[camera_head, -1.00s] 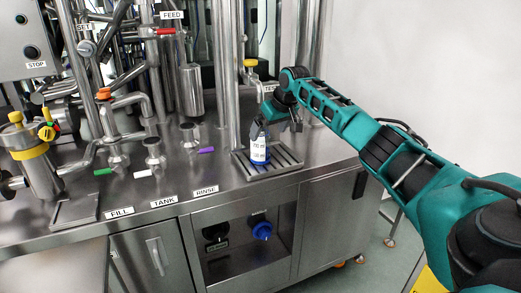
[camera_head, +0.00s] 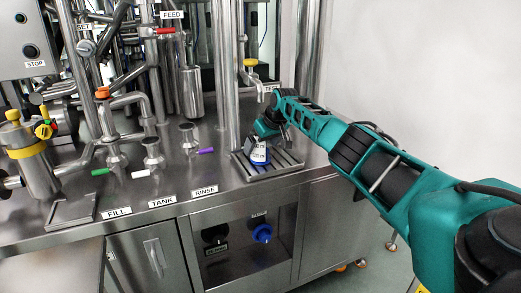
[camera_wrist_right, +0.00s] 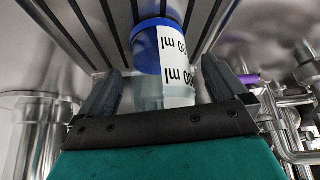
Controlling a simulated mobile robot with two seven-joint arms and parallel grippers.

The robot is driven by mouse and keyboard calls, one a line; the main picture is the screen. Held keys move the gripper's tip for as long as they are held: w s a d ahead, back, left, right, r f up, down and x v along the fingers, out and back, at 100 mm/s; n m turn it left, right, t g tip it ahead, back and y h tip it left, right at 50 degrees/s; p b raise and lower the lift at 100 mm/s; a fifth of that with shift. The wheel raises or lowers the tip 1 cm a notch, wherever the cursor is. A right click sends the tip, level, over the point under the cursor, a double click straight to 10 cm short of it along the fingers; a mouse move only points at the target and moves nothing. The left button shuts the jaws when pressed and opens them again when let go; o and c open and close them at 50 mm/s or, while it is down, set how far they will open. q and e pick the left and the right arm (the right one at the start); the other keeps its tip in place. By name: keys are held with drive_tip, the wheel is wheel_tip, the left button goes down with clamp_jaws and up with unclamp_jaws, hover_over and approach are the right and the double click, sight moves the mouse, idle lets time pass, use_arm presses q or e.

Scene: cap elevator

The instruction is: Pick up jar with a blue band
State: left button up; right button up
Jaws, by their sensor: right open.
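The jar with a blue band (camera_head: 260,154) stands on the slatted drip tray (camera_head: 281,168) at the right end of the steel counter. In the right wrist view the jar (camera_wrist_right: 174,50) shows its blue band and a white label with black lettering. My right gripper (camera_head: 264,139) has come down around the upper part of the jar. In the right wrist view the open fingers of the right gripper (camera_wrist_right: 159,92) lie on either side of the jar, with gaps beside it. The gripper hides the jar's top in the head view. My left gripper is not in view.
A vertical steel pipe (camera_head: 229,70) rises just left of the tray. A tap with a yellow handle (camera_head: 250,63) is behind my right gripper. Small valves with purple (camera_head: 205,150), white and green handles stand to the left on the counter.

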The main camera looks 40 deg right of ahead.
drive_tip(key=shift+c, duration=0.4)
drive_tip(key=c, duration=1.2)
drive_tip(key=shift+r, duration=0.15)
drive_tip(key=shift+s+r+p, duration=0.2)
drive_tip(key=shift+r+p, duration=0.1)
drive_tip(key=shift+r, duration=0.5)
drive_tip(key=shift+s+r+p, duration=0.15)
drive_tip(key=shift+r+p, duration=0.1)
drive_tip(key=shift+r, duration=0.55)
drive_tip(key=shift+s, duration=0.6)
drive_tip(key=shift+s+a+p, duration=0.1)
drive_tip(key=shift+s+a, duration=0.2)
drive_tip(key=shift+s, duration=2.35)
drive_tip(key=shift+s+a+p, duration=0.1)
drive_tip(key=shift+s+a, duration=0.25)
drive_tip(key=shift+s, duration=2.3)
drive_tip(key=shift+s+a+p, duration=0.1)
drive_tip(key=shift+s+a, duration=0.2)
drive_tip(key=shift+s, duration=2.35)
